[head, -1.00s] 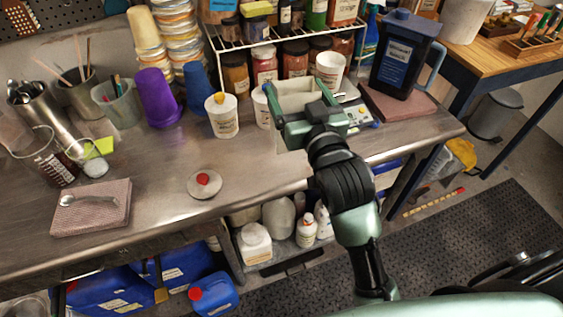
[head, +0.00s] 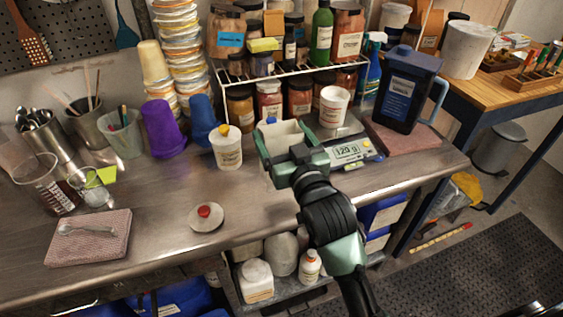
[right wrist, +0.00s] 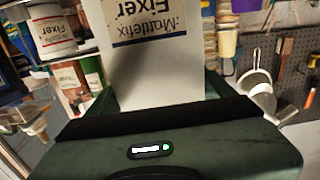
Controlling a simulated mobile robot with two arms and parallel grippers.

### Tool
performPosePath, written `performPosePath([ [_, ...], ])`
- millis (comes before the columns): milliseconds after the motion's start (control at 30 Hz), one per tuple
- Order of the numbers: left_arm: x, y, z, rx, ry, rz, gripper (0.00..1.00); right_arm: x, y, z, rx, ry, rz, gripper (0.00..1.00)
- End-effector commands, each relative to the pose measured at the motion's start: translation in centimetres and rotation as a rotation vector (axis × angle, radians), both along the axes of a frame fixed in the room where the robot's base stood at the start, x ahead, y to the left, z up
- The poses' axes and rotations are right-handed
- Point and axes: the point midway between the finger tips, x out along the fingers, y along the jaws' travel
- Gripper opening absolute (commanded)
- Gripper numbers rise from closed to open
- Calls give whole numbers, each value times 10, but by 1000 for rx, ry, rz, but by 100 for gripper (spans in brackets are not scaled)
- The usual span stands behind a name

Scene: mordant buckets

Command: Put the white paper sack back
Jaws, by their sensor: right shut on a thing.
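The white paper sack (head: 281,134) is held between the fingers of my right gripper (head: 290,146), above the back right part of the steel bench. In the head view I see its pale top, and the gripper covers its lower part. In the right wrist view the sack (right wrist: 155,75) stands between the fingers, with a dark-lettered "Mattefix Fixer" label upside down in the picture. I cannot tell whether its bottom touches anything. My left gripper is not in view.
A scale (head: 347,151) reading about 129 g is just right of the gripper. A white tub (head: 226,147) stands to its left and a dark jug (head: 409,90) to its right. A wire rack (head: 285,72) with jars is behind.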

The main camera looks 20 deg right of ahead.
Motion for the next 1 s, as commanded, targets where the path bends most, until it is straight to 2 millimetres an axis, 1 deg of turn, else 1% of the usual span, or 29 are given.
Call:
performPosePath([
  [33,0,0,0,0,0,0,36,0,0,-12,1,3,0,10],
  [100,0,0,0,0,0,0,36,0,0,-21,1,0,1,10],
  [267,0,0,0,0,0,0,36,0,0,-34,1,-1,0,10],
  [400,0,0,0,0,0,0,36,0,0,-55,0,2,-1,10],
  [533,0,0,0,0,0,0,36,0,0,-70,2,-1,-1,10],
  [600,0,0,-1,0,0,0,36,0,0,-74,2,-3,0,10],
  [833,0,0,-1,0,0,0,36,0,0,-74,2,-4,0,10],
  [967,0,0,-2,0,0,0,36,0,0,-77,2,-3,0,10],
  [1000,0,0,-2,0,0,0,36,0,0,-77,1,-2,0,91],
])
